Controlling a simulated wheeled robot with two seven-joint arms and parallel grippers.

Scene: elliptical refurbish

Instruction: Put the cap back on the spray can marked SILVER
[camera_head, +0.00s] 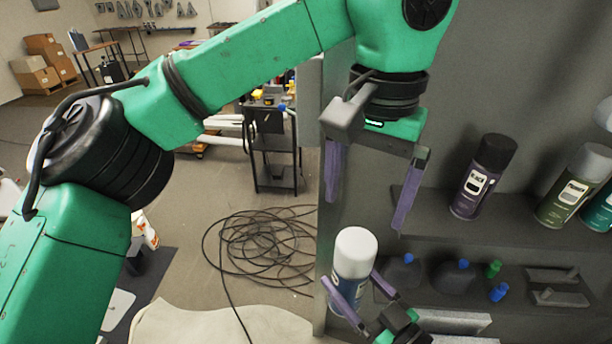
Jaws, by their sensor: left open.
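A blue spray can (352,275) with a white cap (355,246) on its top is near the lower middle, in front of the shelves' left edge. Its label cannot be read, so I cannot tell whether it is marked SILVER. My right gripper (350,278) has its purple fingers against both sides of this can; its lower part is partly hidden by a finger. My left gripper (366,230) is open and points down just above the white cap, with nothing between its fingers.
A dark purple can marked BLACK (480,180), an olive can (572,190) and a teal can (601,208) stand on the shelf (540,234). Dark bottles (461,276) and small blue and green items are below. A coiled cable (262,245) lies on the floor.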

